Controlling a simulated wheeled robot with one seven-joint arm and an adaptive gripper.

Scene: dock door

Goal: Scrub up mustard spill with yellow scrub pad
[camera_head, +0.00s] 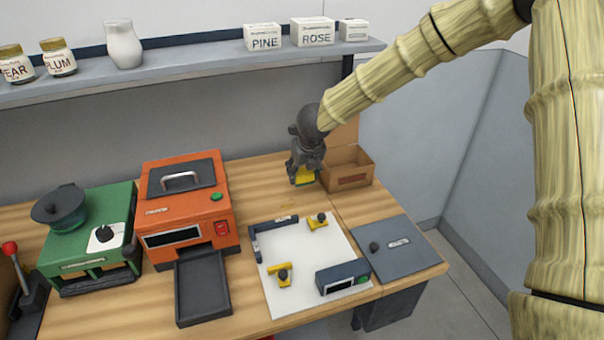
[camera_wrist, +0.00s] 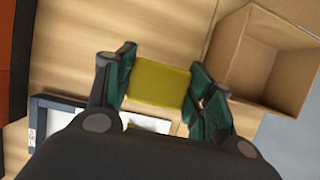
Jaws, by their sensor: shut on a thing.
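My gripper (camera_head: 304,176) is shut on the yellow scrub pad (camera_wrist: 158,83), which sits between its two fingers in the wrist view. In the head view the pad (camera_head: 305,175) shows below the fingers, over the back of the wooden table and just left of the cardboard box. A faint yellowish mark, seemingly the mustard spill (camera_head: 288,204), lies on the wood behind the white board, a little below and left of the gripper in the picture. I cannot tell whether the pad touches the table.
An open cardboard box (camera_head: 352,180) stands close right of my gripper. A white board (camera_head: 300,285) with yellow clamps lies in front. An orange machine (camera_head: 186,205) with a dark tray stands left, and a green one (camera_head: 92,240) farther left. A shelf (camera_head: 200,71) with jars runs behind.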

